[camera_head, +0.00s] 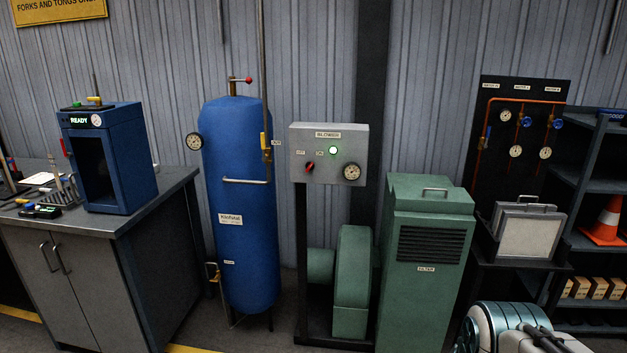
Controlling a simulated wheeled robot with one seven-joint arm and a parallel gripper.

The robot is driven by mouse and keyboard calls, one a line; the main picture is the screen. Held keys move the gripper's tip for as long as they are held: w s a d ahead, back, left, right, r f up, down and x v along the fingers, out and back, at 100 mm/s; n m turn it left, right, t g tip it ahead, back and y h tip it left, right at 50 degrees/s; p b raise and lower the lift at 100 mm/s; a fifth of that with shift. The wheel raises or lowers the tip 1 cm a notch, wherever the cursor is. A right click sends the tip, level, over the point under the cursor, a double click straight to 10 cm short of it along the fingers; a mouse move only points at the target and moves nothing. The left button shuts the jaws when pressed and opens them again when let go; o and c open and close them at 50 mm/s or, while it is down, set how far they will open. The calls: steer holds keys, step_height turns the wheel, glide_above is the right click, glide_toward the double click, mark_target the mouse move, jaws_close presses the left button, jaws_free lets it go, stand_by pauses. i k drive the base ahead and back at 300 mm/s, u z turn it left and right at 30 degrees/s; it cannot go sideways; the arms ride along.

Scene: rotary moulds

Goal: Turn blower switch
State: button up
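The blower control box (338,137) is a light grey panel on a dark post, labelled BLOWER. Its switch (310,167) is a small red and black rotary knob at the lower left of the panel, with small labels above it that are too small to read surely. The knob's exact angle is hard to tell. A green lamp (333,150) on the panel looks lit. A round gauge (351,171) sits at the panel's lower right. White and teal parts of my arm show at the bottom right, well apart from the panel; my gripper is not visible.
A tall blue tank (239,200) with a vertical pipe stands just left of the panel. The green blower housing (352,285) sits below, and a green filter cabinet (425,260) stands at right. A workbench (160,212) is at left, a shelf with a cone (606,222) far right.

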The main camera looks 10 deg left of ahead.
mark_target(310, 166)
steer(key=u, duration=0.55)
steer(key=i, duration=1.1)
steer(key=z, duration=0.5)
